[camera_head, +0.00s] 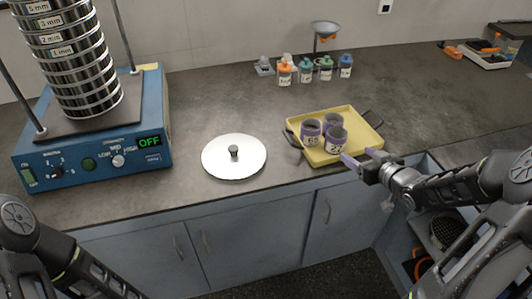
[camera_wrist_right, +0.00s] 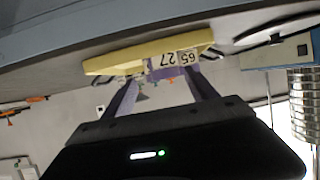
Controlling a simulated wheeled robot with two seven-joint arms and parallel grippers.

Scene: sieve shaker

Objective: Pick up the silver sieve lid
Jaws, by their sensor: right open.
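The silver sieve lid (camera_head: 218,163) lies flat on the dark counter in the head view, a round pale disc with a dark knob (camera_head: 234,152) upright at its centre. Nothing touches it. My right gripper (camera_head: 360,156) is well to the right of the lid, at the front edge of the yellow tray, with its purple fingers apart. In the right wrist view, the open fingers (camera_wrist_right: 160,76) point toward the tray and its labelled cups, with nothing clearly held. My left arm shows at the lower left of the head view, but its gripper is out of frame.
The yellow tray (camera_head: 361,119) holds several purple cups (camera_head: 336,139). The blue shaker (camera_head: 150,112), display reading OFF, carries a sieve stack (camera_head: 75,60) at left. Small bottles (camera_head: 305,71) stand at the back. The counter between lid and tray is clear.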

